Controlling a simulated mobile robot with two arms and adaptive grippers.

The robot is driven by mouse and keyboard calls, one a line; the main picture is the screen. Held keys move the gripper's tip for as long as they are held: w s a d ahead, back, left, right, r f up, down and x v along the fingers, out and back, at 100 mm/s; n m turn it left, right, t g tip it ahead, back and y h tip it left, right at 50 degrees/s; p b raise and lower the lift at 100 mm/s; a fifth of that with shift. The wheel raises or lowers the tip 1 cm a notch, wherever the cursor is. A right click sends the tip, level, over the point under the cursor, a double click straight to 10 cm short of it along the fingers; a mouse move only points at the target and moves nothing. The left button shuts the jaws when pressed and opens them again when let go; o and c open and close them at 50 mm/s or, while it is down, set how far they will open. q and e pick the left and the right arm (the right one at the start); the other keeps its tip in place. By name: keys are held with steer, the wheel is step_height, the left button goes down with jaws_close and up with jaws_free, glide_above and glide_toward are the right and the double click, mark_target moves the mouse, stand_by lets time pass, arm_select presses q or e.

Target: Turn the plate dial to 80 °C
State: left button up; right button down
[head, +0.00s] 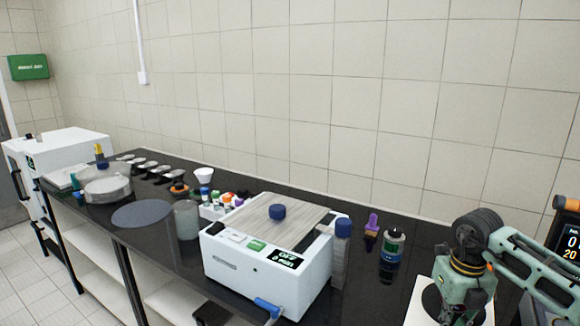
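No dial with a temperature scale can be made out in the head view. A white flat-topped unit (417,308) with a dark round part is cut off by the bottom edge, partly hidden behind a green and black jointed arm (515,262); I cannot tell whether it is the plate. A dark display (567,245) at the right edge shows orange and white digits, only partly in frame. No fingertips of my left or right gripper show.
Sieves and small containers crowd the left.

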steer(key=shift+w, duration=0.1)
steer(key=shift+w+d+r, duration=0.1)
steer(key=shift+w+d, duration=0.1)
steer(key=shift+w, duration=0.1)
step_height(320, 180, up, 6)
steer(key=p, duration=0.4)
